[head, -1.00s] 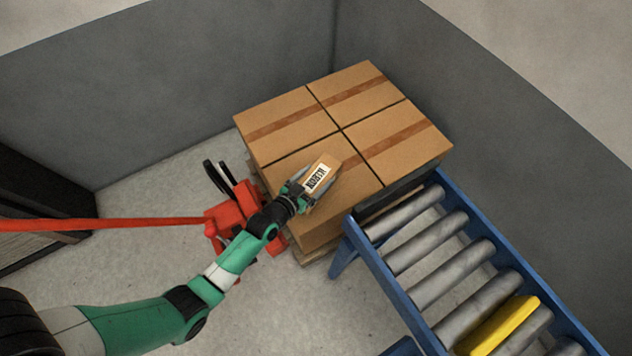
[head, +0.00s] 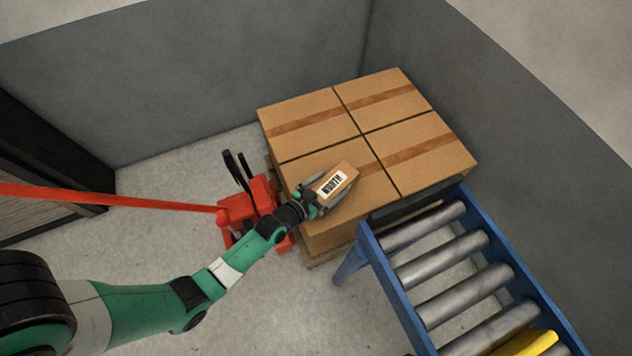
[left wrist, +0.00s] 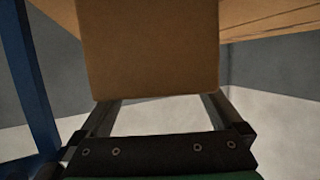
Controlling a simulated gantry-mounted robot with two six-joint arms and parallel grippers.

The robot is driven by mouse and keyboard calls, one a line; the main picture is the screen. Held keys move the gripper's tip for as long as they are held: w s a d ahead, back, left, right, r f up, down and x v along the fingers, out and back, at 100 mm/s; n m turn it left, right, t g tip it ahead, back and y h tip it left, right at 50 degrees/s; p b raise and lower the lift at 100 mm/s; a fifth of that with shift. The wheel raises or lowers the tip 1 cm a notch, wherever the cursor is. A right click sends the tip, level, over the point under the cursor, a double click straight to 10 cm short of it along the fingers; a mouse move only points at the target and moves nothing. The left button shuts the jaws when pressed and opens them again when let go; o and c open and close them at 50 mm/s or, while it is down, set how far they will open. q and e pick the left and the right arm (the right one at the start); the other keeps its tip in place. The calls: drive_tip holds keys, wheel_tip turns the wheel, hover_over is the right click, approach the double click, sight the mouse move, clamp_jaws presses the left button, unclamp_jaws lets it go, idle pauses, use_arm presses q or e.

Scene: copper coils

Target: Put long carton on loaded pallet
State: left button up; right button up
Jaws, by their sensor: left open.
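The long carton (head: 337,182) is a small brown box with a white printed label on top. In the head view it lies over the near-left box of the loaded pallet (head: 287,114), whose several large taped boxes form a flat top. My left gripper (head: 334,190) is open, with its fingers on either side of the carton. In the left wrist view the carton (left wrist: 150,45) fills the upper middle, above the fingers (left wrist: 160,112). I cannot tell whether its underside touches the box below. My right gripper is not in view.
A blue roller conveyor (head: 435,262) stands right beside the pallet, with a yellow item (head: 525,343) on its rollers. A red pallet jack (head: 247,203) stands at the pallet's left. Grey walls close off the back and right. The other box tops are clear.

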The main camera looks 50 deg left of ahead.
use_arm(q)
drive_tip(key=p+v, duration=0.2)
drive_tip(key=v, duration=0.8)
drive_tip(key=shift+s, duration=0.4)
